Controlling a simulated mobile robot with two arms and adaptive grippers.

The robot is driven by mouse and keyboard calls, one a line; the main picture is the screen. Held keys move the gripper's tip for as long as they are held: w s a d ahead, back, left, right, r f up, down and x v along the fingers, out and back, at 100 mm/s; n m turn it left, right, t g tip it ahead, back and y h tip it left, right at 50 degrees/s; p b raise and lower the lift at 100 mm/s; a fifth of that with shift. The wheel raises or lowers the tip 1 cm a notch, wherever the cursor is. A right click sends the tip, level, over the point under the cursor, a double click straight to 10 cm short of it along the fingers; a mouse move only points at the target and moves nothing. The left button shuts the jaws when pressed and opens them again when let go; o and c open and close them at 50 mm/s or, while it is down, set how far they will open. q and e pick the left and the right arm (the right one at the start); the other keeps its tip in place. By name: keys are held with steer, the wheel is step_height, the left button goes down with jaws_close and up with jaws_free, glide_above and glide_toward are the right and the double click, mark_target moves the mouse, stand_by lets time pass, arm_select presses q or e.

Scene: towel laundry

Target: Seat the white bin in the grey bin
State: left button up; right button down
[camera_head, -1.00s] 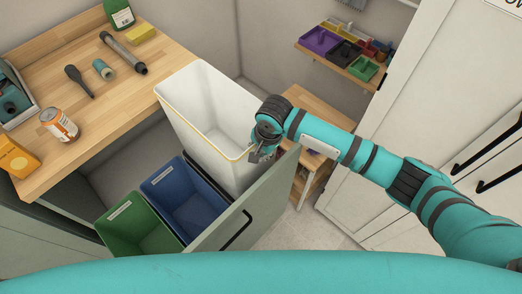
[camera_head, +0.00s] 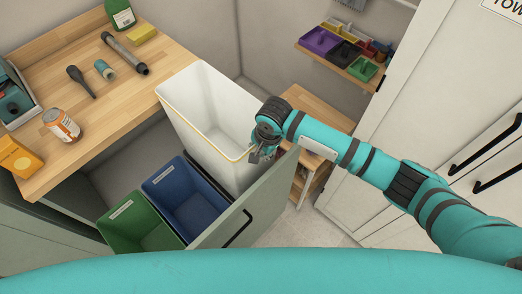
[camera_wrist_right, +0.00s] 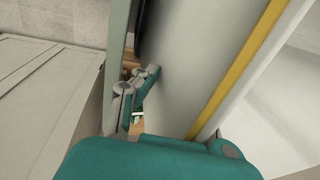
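The white bin (camera_head: 196,108), with a yellow line along its rim, stands upright at the right end of the open drawer (camera_head: 255,205). Its rim is far higher than the blue bin's. My right gripper (camera_head: 259,152) is at the bin's near right rim and appears shut on it. In the right wrist view, a finger (camera_wrist_right: 138,88) lies along the outside of the bin wall (camera_wrist_right: 195,65); the other finger is hidden. A dark grey edge, likely the grey bin (camera_head: 207,178), shows between the blue and white bins; the rest is hidden. My left gripper is out of view.
The blue bin (camera_head: 190,205) and green bin (camera_head: 140,228) sit left in the drawer. White cabinets (camera_head: 430,130) stand at right.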

steer(key=shift+p, duration=0.55)
stand_by(0.5)
stand_by(0.4)
steer(key=b, duration=0.3)
glide_above(260, 172)
steer(key=shift+s+d+f, duration=0.1)
steer(key=shift+s+f, duration=0.05)
steer(key=shift+f, duration=2.95)
steer(key=shift+f+b, duration=1.3)
steer(key=shift+f, duration=1.2)
